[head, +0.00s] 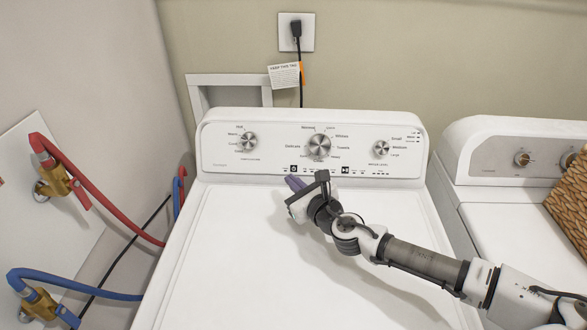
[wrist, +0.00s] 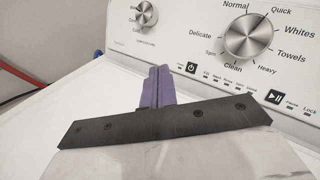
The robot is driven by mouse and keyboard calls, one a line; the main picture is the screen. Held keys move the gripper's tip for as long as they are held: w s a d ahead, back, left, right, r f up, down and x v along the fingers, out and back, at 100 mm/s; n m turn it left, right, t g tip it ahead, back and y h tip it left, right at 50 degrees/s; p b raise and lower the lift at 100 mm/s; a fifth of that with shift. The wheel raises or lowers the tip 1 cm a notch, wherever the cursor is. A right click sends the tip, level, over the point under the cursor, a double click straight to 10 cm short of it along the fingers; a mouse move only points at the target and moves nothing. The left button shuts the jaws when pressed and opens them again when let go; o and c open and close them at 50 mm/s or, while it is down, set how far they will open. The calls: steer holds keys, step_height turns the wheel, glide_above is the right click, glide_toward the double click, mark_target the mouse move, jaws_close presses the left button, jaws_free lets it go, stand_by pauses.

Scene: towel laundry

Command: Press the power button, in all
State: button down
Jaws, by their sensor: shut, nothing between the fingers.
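In the wrist view the closed fingers (wrist: 159,78) point toward the panel, slightly left of the button. In the head view the fingertips are just below and in front of the button. I cannot tell whether they touch the panel.
A black start/pause button (head: 346,169) sits right of the power button. Several silver knobs, including the large one (head: 319,146), stick out above. The washer lid (head: 215,240) is bare. A second machine (head: 510,205) with a wicker basket (head: 573,200) stands right; hoses (head: 105,210) hang left.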

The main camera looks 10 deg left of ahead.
mark_target(294, 169)
steer(key=w+f, duration=0.1)
steer(key=w, duration=0.1)
steer(key=w+a+f, duration=0.1)
steer(key=w, duration=0.1)
steer(key=w+f, duration=0.1)
steer(key=shift+w+a+f+b, duration=0.15)
steer(key=shift+w+b, duration=0.15)
steer(key=shift+w, duration=0.1)
steer(key=shift+w+a+f+b, duration=0.15)
steer(key=shift+w+b, duration=0.1)
steer(key=shift+w, duration=0.2)
steer(key=shift+w+f+b, duration=0.1)
steer(key=shift+w+b, duration=0.15)
steer(key=shift+w, duration=0.2)
steer(key=shift+w+f, duration=0.1)
stand_by(1.0)
steer(key=shift+w+a+f+b, duration=0.1)
steer(key=shift+w+b, duration=0.15)
steer(key=shift+b, duration=0.1)
steer(key=shift+w+f, duration=0.1)
steer(key=shift+w, duration=0.25)
stand_by(0.5)
steer(key=shift+s, duration=0.1)
steer(key=shift+s+r, duration=0.35)
steer(key=shift+s, duration=0.3)
